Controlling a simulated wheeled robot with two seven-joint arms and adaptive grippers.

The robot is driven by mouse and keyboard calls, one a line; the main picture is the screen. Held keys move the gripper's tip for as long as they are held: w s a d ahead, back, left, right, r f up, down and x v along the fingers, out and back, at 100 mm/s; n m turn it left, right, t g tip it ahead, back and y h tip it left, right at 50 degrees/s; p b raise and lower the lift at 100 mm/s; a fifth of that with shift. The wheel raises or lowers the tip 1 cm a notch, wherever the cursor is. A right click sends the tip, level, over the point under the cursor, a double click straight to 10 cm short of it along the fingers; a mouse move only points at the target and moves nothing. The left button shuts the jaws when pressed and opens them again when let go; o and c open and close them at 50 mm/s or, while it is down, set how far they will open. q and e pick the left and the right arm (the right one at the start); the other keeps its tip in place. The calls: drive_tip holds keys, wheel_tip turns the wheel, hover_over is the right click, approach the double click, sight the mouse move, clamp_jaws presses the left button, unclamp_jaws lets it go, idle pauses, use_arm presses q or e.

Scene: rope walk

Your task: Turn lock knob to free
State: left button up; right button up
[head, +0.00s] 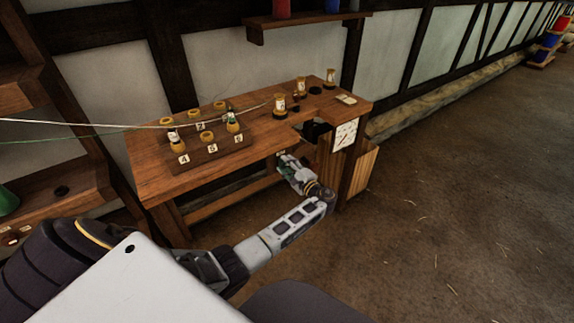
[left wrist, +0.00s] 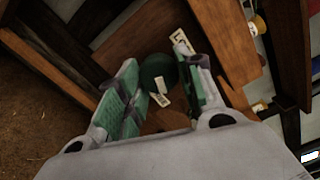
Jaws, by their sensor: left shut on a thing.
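The lock knob (left wrist: 158,73) looks dark green and round in the left wrist view, on the brown wood of the bench. Small white labels (left wrist: 161,90) lie close by it; their writing is too small to read. My left gripper (left wrist: 158,70) has its green-padded fingers on either side of the knob and is shut on it. In the head view my left gripper (head: 284,160) is at the bench's front side, below the top. The knob is hidden there by the gripper. Which way the knob is turned cannot be told. My right gripper is not in view.
The wooden bench (head: 188,158) carries a numbered board (head: 212,152) with several spools. Thin lines run left from it. The floor (head: 440,200) to the right is free.

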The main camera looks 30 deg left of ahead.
use_arm(q)
drive_tip(key=shift+d, duration=0.1)
idle(0.3)
drive_tip(key=o, duration=1)
drive_tip(key=shift+c, duration=0.2)
drive_tip(key=shift+d, duration=0.1)
drive_tip(key=v, duration=1.1)
drive_tip(key=shift+s+d, duration=0.2)
drive_tip(key=shift+d, duration=0.15)
drive_tip(key=shift+f, duration=0.1)
